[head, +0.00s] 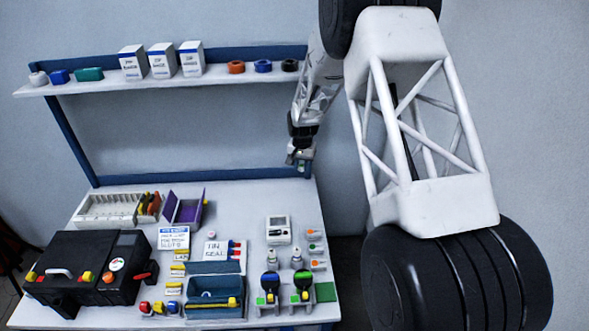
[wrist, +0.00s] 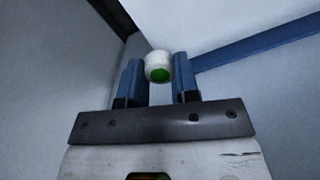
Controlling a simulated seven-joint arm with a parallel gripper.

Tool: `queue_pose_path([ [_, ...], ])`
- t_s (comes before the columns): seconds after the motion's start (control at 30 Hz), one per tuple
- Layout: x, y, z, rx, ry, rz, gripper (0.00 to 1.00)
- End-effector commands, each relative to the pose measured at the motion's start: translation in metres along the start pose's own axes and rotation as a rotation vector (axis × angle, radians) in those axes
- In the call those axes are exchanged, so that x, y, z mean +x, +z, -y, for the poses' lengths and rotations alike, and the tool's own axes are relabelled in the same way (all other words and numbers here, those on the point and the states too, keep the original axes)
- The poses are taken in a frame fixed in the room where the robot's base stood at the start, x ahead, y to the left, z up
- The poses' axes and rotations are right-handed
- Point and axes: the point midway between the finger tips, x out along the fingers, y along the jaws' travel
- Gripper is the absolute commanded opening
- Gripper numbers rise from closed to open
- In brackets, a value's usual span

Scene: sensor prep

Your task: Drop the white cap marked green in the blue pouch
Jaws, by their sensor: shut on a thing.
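My gripper (wrist: 157,76) is shut on the white cap (wrist: 154,57), which has a green mark on its near face. The cap sits between the tips of the two blue fingers in the wrist view.
A black case (head: 75,262) stands at the left front. A purple open box (head: 170,211) and a white rack (head: 100,208) are at the back left. Bottles and green and blue-topped fixtures (head: 303,283) stand right of the pouch. A shelf (head: 215,80) runs above the back.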

Motion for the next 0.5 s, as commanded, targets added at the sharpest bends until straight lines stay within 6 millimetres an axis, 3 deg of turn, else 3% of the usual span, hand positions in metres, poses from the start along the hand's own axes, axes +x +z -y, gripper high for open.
queue_pose_path([
  [0.5, -0.001, 0.066, 0.037, 0.003, 0.000, 0.000, 0.08],
])
